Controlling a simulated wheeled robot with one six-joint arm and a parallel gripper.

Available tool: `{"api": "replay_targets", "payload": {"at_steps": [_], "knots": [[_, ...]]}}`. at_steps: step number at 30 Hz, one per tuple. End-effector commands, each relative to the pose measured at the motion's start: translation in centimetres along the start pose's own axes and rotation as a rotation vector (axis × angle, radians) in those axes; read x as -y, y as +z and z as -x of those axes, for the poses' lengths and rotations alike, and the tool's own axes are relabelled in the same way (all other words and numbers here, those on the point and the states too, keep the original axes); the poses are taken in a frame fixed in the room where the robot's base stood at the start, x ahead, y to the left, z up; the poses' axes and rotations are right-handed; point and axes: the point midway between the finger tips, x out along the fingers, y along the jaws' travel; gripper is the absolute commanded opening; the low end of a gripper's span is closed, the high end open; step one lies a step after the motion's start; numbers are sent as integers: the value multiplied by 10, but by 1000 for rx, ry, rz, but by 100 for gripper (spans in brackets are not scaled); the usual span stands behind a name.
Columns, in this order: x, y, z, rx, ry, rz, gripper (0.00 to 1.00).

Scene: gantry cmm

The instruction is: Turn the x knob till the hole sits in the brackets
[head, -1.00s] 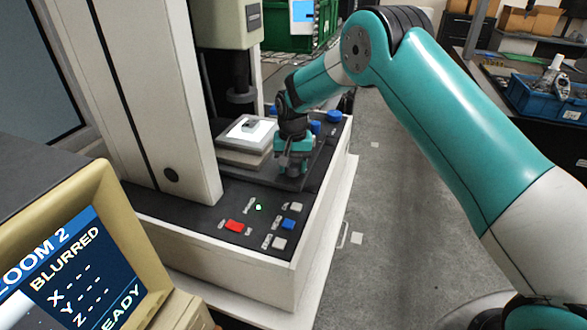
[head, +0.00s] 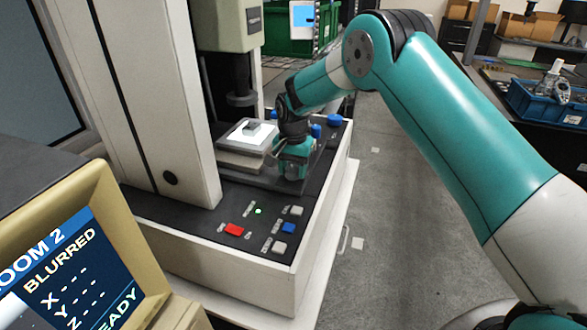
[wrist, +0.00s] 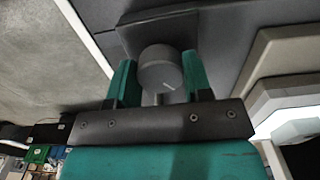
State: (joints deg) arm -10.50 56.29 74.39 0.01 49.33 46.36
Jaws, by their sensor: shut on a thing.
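In the wrist view my gripper (wrist: 157,72) has its two teal fingers on either side of a dark grey round knob (wrist: 162,66). It is shut on the knob, whose face carries a pale slanted mark. No label shows on this knob. In the head view the gripper's teal body (head: 296,160) is beside the stage and hides the knob. The white-topped stage (head: 236,133) carries a small grey part (head: 254,127); its hole cannot be made out. The screen (head: 75,268) reads BLURRED, with dashes after X, Y and Z. The brackets cannot be made out.
The white column (head: 150,100) rises left of the stage.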

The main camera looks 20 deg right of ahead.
Motion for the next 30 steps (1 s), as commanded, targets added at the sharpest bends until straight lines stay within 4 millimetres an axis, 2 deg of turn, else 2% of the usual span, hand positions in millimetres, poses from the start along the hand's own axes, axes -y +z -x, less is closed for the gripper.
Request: {"api": "replay_targets", "payload": {"at_steps": [3,4,6,7,15,19,23,30], "knots": [[0,0,0,2,1,1,22],[0,0,0,2,1,1,53],[0,0,0,1,1,1,69],[0,0,0,1,1,1,72],[0,0,1,0,0,1,72],[0,-1,10,-2,-2,1,72],[0,0,32,-4,-4,1,72],[0,0,94,-4,-4,1,72]]}}
